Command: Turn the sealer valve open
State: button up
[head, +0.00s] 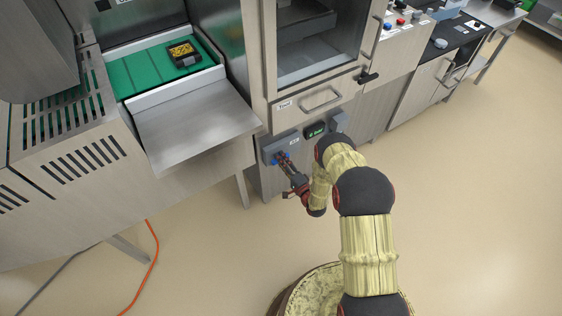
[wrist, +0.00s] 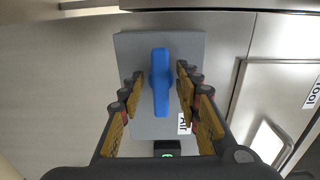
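The sealer valve has a blue handle (wrist: 161,82) on a grey plate (wrist: 140,45) labelled "Air". In the wrist view the handle runs lengthwise up the picture, between my gripper's two fingers. My gripper (wrist: 161,95) is open, with a visible gap on both sides of the handle. In the head view my gripper (head: 284,163) is at the grey valve box (head: 270,151) on the lower front of the sealer, and only bits of the blue handle show around the fingers. Whether the fingertips touch the plate cannot be told.
A green-lit display (head: 315,130) sits right of the valve box. Above is a drawer handle (head: 320,98) beside a "Tool" label. A metal chute (head: 195,125) and green conveyor (head: 140,75) with a black tray (head: 184,53) stand left.

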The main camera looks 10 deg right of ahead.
jog(key=v, duration=1.2)
dwell(0.3)
